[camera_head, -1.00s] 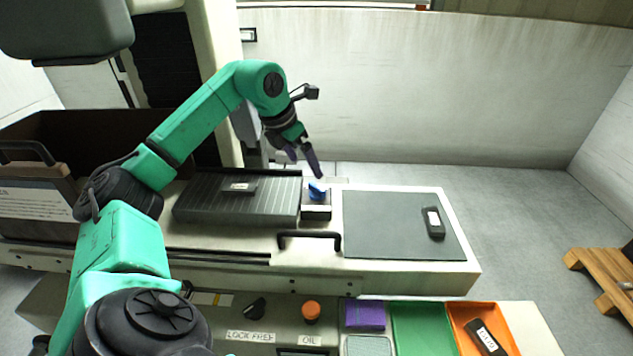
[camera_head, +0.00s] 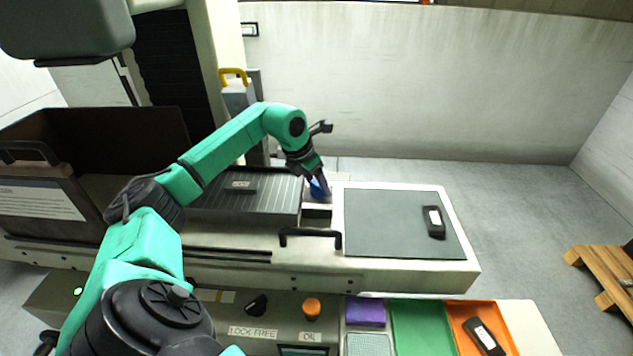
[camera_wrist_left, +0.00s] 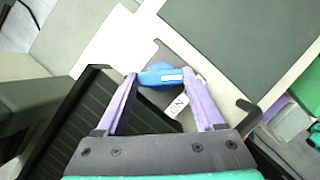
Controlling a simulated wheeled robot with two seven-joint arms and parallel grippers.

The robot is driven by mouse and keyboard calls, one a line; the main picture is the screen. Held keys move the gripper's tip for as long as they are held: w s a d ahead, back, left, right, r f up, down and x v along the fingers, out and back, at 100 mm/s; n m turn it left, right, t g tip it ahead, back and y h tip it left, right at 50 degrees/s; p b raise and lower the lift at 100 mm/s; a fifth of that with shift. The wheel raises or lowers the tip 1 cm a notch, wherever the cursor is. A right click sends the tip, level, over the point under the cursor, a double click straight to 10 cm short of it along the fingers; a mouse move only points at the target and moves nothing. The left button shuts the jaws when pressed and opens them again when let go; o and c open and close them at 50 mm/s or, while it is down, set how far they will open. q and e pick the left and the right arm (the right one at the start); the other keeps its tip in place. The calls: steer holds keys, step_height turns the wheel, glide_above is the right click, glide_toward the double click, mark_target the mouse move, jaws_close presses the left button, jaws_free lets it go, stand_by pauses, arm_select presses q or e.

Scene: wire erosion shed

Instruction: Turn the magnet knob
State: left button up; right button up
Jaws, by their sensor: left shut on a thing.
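The blue magnet knob (camera_head: 318,188) sits at the right end of the dark ribbed magnet plate (camera_head: 270,209). In the left wrist view the knob (camera_wrist_left: 160,77) lies between my two purple fingertips, with a white mark on its face and an "ON" label beside it. My left gripper (camera_head: 321,183) has come down from above and is shut on the knob; it also shows in the left wrist view (camera_wrist_left: 161,78). In the head view the fingers partly hide the knob. My right gripper is not in view.
A black handle (camera_head: 310,232) stands up at the front of the machine bed. A grey mat (camera_head: 395,222) with a dark labelled block (camera_head: 433,222) lies to the right. An open brown box (camera_head: 95,150) is at left. Purple, green (camera_head: 420,328) and orange trays are in front.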

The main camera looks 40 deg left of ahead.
arm_select(q)
steer(key=shift+r+m, duration=0.1)
steer(key=shift+m, duration=0.3)
steer(key=m, duration=0.1)
steer(key=m+h, duration=0.1)
steer(key=shift+w+a+r+m+p, duration=0.1)
steer(key=shift+a+m+p, duration=0.05)
steer(key=shift+m+p, duration=0.2)
steer(key=shift+m+g+h+p, duration=0.4)
steer(key=shift+m+h, duration=0.2)
steer(key=shift+m, duration=0.65)
steer(key=m, duration=0.2)
steer(key=m+g+h, duration=0.1)
steer(key=m, duration=0.1)
steer(key=shift+w+a+m+p, duration=0.1)
steer(key=shift+w+m+p, duration=0.1)
steer(key=shift+m+p, duration=0.15)
steer(key=m, duration=0.1)
steer(key=m+g, duration=0.1)
steer(key=m, duration=0.1)
steer(key=shift+w+m+g+h, duration=0.1)
steer(key=shift+m+g+h, duration=0.15)
steer(key=shift+g+h, duration=0.05)
steer(key=shift+m+g+b, duration=0.8)
steer(key=shift+m, duration=1)
steer(key=o, duration=1.4)
